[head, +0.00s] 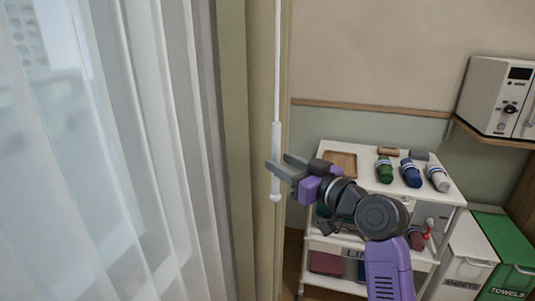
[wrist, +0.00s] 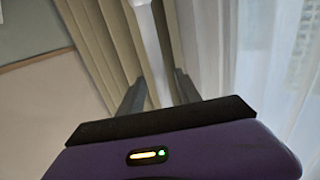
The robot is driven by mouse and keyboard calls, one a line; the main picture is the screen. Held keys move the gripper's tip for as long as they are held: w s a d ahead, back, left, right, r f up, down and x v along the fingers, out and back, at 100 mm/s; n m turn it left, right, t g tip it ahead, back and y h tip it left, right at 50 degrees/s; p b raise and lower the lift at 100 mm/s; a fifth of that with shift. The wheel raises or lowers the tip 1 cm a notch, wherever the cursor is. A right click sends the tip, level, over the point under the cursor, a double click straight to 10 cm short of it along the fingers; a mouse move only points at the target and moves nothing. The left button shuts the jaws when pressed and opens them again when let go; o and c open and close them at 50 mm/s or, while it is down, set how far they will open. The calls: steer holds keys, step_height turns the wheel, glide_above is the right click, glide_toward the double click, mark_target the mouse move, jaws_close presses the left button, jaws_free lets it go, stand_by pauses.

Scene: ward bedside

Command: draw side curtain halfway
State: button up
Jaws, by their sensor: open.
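The side curtain is a beige drape (head: 232,130) hanging beside a sheer white curtain (head: 150,150) over the window. A white wand (head: 276,150) with a thicker handle hangs in front of the beige drape. My gripper (head: 276,172) is open at the handle's lower part, with its fingers reaching to either side of it. In the wrist view the wand (wrist: 153,60) runs down between the two open fingers (wrist: 160,95). Whether the fingers touch the handle cannot be told. The handle's lower end is hidden behind my gripper's body in the wrist view.
A white trolley (head: 455,190) with a wooden tray (head: 341,163) and several rolled items stands at the right, behind my arm. A white boxy device (head: 497,95) sits on a wall shelf. Bins marked for sheets (head: 470,262) and towels (head: 505,262) stand at lower right.

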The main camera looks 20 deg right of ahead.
steer(key=p+x, duration=0.1)
steer(key=x, duration=0.4)
steer(key=shift+w+a, duration=0.15)
steer(key=shift+w, duration=0.2)
steer(key=shift+c, duration=0.2)
jaws_close()
stand_by(1.0)
